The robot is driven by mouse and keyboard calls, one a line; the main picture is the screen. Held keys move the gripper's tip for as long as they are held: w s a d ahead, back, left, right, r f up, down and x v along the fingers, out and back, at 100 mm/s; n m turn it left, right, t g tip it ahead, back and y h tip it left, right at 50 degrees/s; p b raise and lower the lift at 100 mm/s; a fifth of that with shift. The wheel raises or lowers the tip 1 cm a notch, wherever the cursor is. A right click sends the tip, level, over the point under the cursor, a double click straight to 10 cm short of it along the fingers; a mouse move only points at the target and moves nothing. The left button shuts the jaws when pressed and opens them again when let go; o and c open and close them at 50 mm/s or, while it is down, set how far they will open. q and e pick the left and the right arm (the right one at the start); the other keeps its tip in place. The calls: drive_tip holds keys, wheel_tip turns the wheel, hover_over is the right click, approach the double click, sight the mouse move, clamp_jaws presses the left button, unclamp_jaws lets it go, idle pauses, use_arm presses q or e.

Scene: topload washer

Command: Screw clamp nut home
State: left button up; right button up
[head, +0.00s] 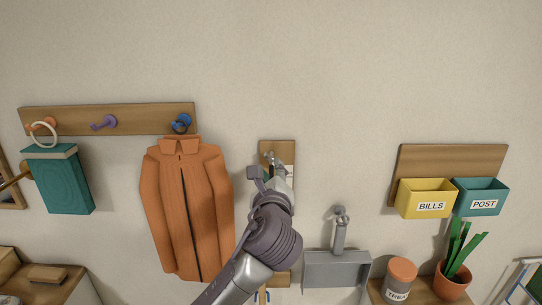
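A small upright wooden board (284,147) is fixed to the wall in the middle of the head view. A small grey metal fitting (270,157) shows on its upper part; it may be the clamp, but it is too small to tell. I cannot make out the nut. My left gripper (268,172) is in front of this board, close to the fitting, with my arm rising from the bottom. Its own wrist hides most of the fingers and the board's lower part, so I cannot tell contact or finger opening. My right gripper is not in view.
An orange jacket (187,215) hangs left of my arm, below a peg rail (150,115). A teal bag (62,183) hangs further left. On the right are a grey dustpan (336,270), yellow (425,200) and teal (482,198) boxes, a treat jar (398,283) and a potted plant (451,282).

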sight(271, 162)
use_arm(q)
drive_tip(key=shift+w+p, duration=0.5)
drive_tip(key=shift+w, duration=1.55)
drive_tip(key=shift+c, duration=0.3)
clamp_jaws()
